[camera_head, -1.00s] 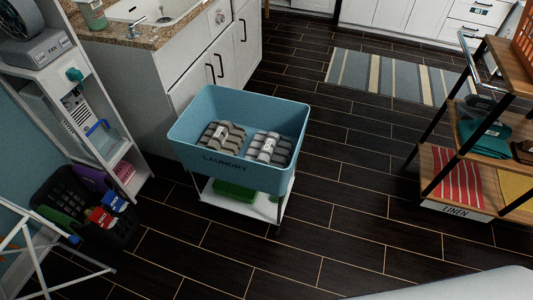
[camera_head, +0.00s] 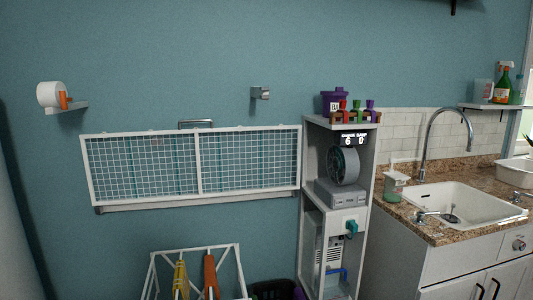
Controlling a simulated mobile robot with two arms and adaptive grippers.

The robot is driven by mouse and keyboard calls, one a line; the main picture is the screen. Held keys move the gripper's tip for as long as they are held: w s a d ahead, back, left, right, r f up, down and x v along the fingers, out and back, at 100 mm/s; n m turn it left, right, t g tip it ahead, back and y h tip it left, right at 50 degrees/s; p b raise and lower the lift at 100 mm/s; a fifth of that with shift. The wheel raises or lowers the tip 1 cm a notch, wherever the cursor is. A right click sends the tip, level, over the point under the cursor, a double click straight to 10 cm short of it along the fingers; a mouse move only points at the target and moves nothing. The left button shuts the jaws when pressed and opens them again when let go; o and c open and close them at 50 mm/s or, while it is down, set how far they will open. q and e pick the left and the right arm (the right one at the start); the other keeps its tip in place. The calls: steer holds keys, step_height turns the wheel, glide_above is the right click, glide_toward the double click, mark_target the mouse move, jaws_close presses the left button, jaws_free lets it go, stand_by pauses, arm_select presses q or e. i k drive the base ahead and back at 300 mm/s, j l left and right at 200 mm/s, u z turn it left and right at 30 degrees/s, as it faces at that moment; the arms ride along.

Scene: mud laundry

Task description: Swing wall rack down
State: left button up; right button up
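The wall rack (camera_head: 198,165) is a wide white wire-grid panel in two halves on the blue wall, left of the middle in the head view. It appears to stand upright, close against the wall. A grey handle-like bar (camera_head: 196,123) shows just above its top edge. A pale rail (camera_head: 200,203) runs along below it. Neither of my grippers is in view.
A white shelf unit (camera_head: 310,240) with a fan (camera_head: 342,165) stands right beside the rack. A white folding frame (camera_head: 237,258) with yellow and orange items stands below it. A sink counter (camera_head: 433,232) is at the right.

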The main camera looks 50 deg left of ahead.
mark_target(240, 128)
steer(key=u, duration=2.1)
steer(key=i+j+z, duration=0.35)
steer(key=i+j, duration=0.7)
steer(key=i, duration=0.2)
